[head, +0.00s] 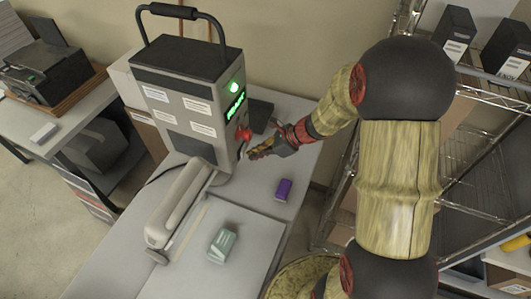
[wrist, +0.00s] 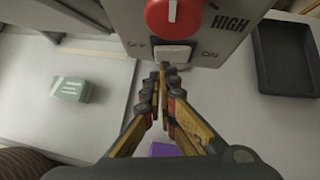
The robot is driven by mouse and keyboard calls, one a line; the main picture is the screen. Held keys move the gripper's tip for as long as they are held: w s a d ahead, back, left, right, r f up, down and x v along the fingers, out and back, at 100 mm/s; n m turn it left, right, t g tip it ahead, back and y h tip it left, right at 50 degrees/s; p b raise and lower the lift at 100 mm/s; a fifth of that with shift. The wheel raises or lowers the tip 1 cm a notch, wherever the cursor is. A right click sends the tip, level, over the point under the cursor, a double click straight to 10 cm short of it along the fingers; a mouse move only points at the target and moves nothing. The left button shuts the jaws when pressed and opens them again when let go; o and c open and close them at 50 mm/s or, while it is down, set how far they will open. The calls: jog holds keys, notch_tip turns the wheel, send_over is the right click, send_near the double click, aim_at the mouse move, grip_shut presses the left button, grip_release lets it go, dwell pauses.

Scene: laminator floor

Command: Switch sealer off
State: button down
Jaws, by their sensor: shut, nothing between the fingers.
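The sealer (head: 185,100) is a tall grey box with a black carrying handle, standing on a light table. Its side panel carries a lit green lamp (head: 234,87), a glowing green display (head: 236,105) and a red knob (head: 244,134). In the wrist view, the red knob (wrist: 174,14) sits above a white rocker switch (wrist: 172,53), with "ON" printed to its right and a blurred label to its left. My gripper (head: 254,154) is shut and empty, its fingertips just below the switch (wrist: 164,70). Whether they touch it I cannot tell.
A long pale sealing arm (head: 178,205) extends from the sealer's front. A green box (head: 222,246) and a purple box (head: 284,189) lie on the table. A black tray (wrist: 287,55) is right of the panel. A wire shelf (head: 475,150) stands at right.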

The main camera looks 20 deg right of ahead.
jog(key=shift+w+a, duration=0.15)
jog(key=shift+a, duration=0.05)
jog(key=shift+a, duration=0.1)
jog(key=shift+w+d+m+t+h+b, duration=0.3)
jog(key=shift+w+m+t+b, duration=0.15)
jog(key=shift+w+m, duration=0.15)
dwell(0.7)
